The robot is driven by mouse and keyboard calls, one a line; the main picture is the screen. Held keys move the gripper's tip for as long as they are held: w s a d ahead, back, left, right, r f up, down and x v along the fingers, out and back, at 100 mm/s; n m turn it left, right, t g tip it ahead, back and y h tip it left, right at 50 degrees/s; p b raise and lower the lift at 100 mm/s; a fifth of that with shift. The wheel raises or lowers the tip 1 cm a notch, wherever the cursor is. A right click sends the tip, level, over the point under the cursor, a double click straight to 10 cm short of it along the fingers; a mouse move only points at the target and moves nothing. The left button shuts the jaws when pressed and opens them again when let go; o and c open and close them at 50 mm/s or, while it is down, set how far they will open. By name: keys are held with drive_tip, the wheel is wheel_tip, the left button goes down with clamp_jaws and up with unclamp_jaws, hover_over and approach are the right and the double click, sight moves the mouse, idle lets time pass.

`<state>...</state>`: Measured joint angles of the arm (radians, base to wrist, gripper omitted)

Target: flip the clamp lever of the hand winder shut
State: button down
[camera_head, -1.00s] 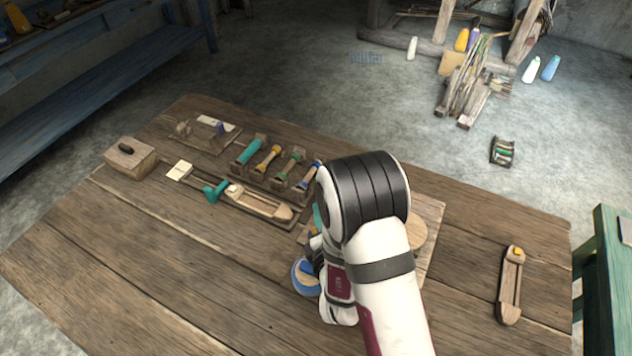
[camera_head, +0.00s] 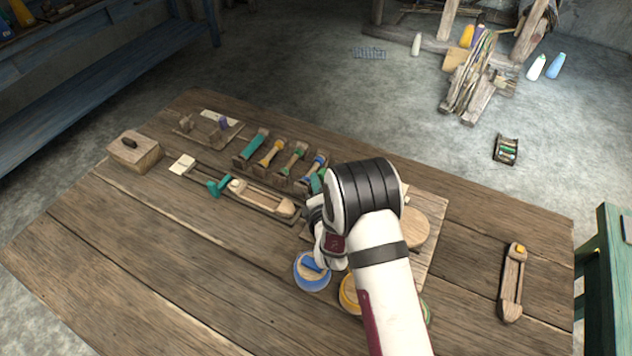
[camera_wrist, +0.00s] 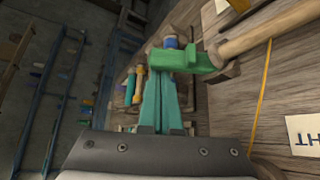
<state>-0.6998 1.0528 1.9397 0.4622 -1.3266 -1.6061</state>
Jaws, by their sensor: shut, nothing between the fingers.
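My gripper (camera_wrist: 165,85) has teal fingers, which are shut and empty in the wrist view. Their tips are beside a bright green lever-like block (camera_wrist: 195,62), which sits at the end of a light wooden rod (camera_wrist: 255,30). This looks like the clamp lever of the hand winder. I cannot tell whether the fingertips touch it. In the head view my wrist and arm hide most of the winder and the lever.
A rack of coloured spools (camera_head: 278,160) stands left of my arm, with a wooden shuttle (camera_head: 262,198) in front of it. A blue-rimmed dish (camera_head: 312,272) and a yellow-rimmed dish (camera_head: 348,292) lie close by. Another shuttle (camera_head: 512,283) lies at right. The front left table is clear.

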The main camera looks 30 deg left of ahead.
drive_tip(key=shift+d+r, duration=0.25)
drive_tip(key=shift+d, duration=0.2)
idle(0.6)
drive_tip(key=shift+d+r, duration=0.2)
drive_tip(key=shift+d, duration=0.5)
drive_tip(key=s+d, duration=0.4)
drive_tip(key=s, duration=0.1)
drive_tip(key=s+d, duration=0.2)
drive_tip(key=s, duration=0.1)
drive_tip(key=shift+d+r, duration=0.1)
drive_tip(key=shift+r, duration=0.15)
drive_tip(key=shift+w, duration=0.1)
